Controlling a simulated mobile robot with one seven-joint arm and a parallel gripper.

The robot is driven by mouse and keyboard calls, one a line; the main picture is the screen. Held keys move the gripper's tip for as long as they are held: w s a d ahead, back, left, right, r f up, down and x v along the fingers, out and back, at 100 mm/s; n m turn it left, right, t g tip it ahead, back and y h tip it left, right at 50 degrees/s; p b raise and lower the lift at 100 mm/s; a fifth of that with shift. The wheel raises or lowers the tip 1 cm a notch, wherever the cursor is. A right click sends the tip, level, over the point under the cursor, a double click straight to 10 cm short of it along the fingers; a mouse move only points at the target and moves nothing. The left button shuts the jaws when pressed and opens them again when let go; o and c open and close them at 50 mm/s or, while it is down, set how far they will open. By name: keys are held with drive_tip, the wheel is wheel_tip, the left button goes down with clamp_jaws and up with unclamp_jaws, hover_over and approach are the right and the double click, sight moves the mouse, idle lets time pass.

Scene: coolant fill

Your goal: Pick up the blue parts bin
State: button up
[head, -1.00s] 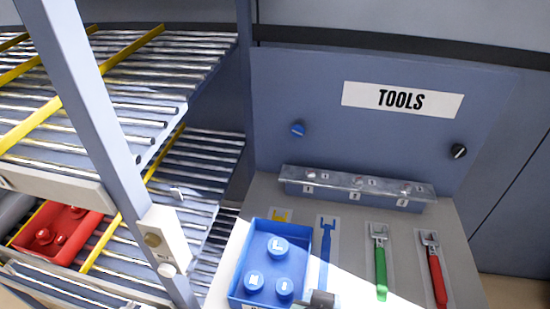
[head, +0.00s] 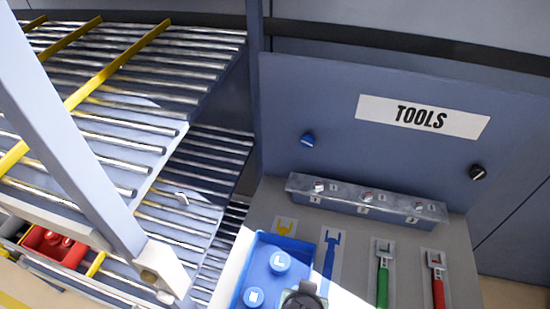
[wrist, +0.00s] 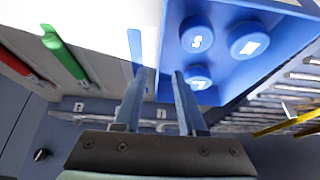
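The blue parts bin (head: 245,264) sits on the grey bench at the bottom of the head view, partly cut off by the frame edge. It holds blue round-topped parts with white letters. In the wrist view the bin (wrist: 252,74) fills the upper right, with three parts showing. My gripper (wrist: 160,72) is open, with its two fingers on either side of the bin's side wall as seen in that view. Whether they touch the wall cannot be told. In the head view a dark piece of my arm covers the bin's lower right; the fingertips are hidden.
Green (head: 383,279) and red (head: 437,280) wrenches lie right of the bin, beside a blue wrench outline (head: 330,262). A roller rack with a post (head: 75,125) and a red bin (head: 52,248) stands left.

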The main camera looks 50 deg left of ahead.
drive_tip(key=shift+p+x, duration=0.55)
drive_tip(key=shift+x, duration=2.45)
drive_tip(key=shift+w+d, duration=0.1)
clamp_jaws()
